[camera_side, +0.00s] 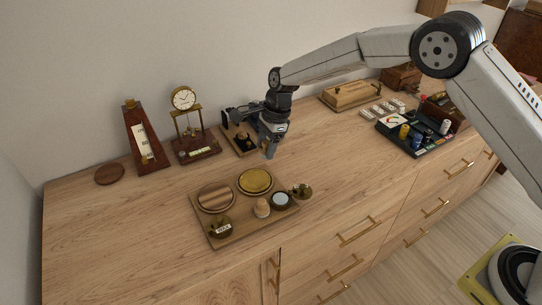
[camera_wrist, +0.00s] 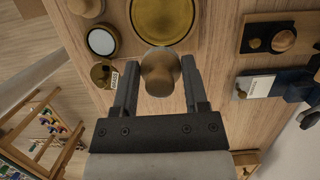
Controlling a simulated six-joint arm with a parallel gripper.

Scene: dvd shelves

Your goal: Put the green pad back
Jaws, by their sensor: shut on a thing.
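My gripper (camera_side: 269,150) is above the counter, behind the wooden tray (camera_side: 238,237). In the wrist view its two fingers (camera_wrist: 160,88) are shut on a round wooden knob (camera_wrist: 160,68). Whatever is under the knob is hidden, and no green face shows. On the tray are a round yellow brass dish (camera_side: 255,181), a striped wooden disc (camera_side: 215,197), a similar wooden knob (camera_side: 262,208) and a small dish with a pale face (camera_side: 281,200). Two brass pieces with white tags stand at the tray's front left (camera_side: 221,230) and right end (camera_side: 302,192). No green pad can be made out.
A dark board with a wooden knob (camera_wrist: 283,40) lies behind my gripper. A clock (camera_side: 186,115) and a metronome-like wooden piece (camera_side: 145,140) stand at the back left. A lidded wooden box (camera_side: 350,95) and a black tray (camera_side: 425,143) are to the right. The counter between is clear.

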